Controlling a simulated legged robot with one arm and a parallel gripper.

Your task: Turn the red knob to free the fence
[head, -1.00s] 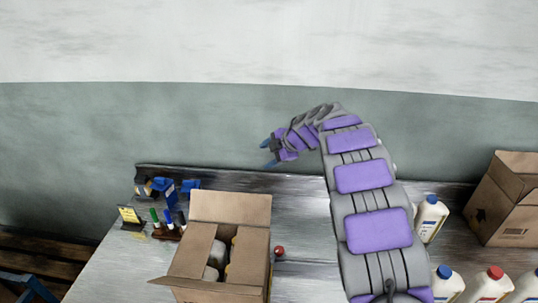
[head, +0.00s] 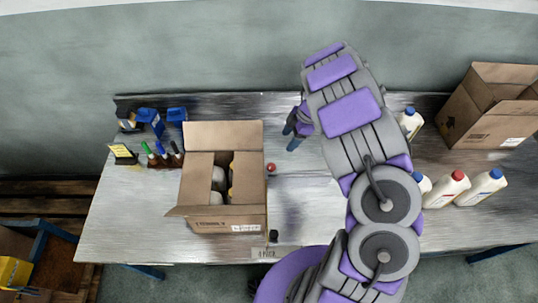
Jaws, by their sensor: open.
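The small red knob (head: 271,168) is on the metal table top (head: 130,215), just right of the open cardboard box (head: 225,212). My own arm covers part of the gripper. I cannot make out the fence clearly.
The open box holds white bottles. Markers (head: 160,155), a yellow sign (head: 123,153) and blue items (head: 150,120) are at the left. White bottles (head: 447,188) and another box (head: 485,110) are at the right. A black knob (head: 274,236) is near the front edge.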

